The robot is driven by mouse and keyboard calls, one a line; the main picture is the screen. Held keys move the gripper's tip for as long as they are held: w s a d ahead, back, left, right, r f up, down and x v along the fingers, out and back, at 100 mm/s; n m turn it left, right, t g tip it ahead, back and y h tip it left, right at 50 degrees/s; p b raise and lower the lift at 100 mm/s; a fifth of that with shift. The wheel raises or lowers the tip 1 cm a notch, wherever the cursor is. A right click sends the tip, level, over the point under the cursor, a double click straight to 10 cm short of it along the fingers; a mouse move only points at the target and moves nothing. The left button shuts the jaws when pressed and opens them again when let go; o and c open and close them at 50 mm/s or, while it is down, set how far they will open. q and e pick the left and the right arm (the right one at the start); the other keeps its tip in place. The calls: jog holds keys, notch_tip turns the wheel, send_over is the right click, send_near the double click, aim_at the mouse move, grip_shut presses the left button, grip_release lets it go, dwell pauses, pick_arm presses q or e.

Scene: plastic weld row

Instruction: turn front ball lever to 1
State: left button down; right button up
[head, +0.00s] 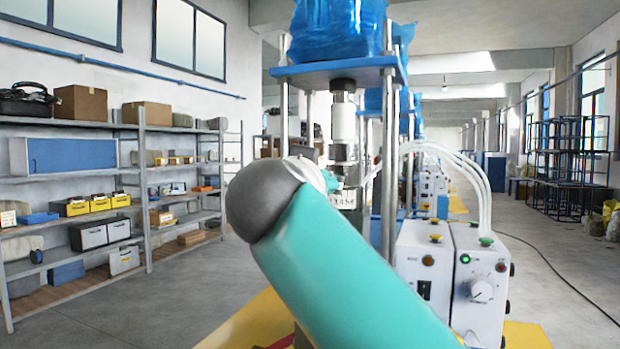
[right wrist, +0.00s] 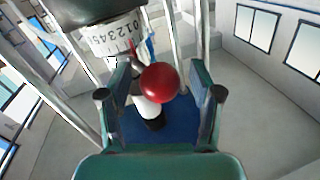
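In the right wrist view a red ball (right wrist: 160,82) of a lever sits between the fingers of my right gripper (right wrist: 160,96). The fingers are wide apart, with a gap on each side of the ball. A white scale (right wrist: 118,36) with digits from 0 upward is behind the ball, at upper left. I cannot tell which digit the lever points at. In the head view my right arm covers the gripper and the lever, in front of the nearest welding machine (head: 343,123). My left gripper is not in view.
A white control box (head: 480,285) with knobs and hoses stands right of the machine. Metal posts (right wrist: 188,45) rise near the lever above a blue base plate (right wrist: 130,128). Loaded shelves (head: 143,190) line the left wall. The floor between is free.

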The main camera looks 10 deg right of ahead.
jog(key=shift+s+a, duration=0.1)
jog(key=shift+s, duration=0.05)
jog(key=v, duration=1.1)
jog(key=shift+s, duration=0.4)
jog(key=shift+c, duration=0.2)
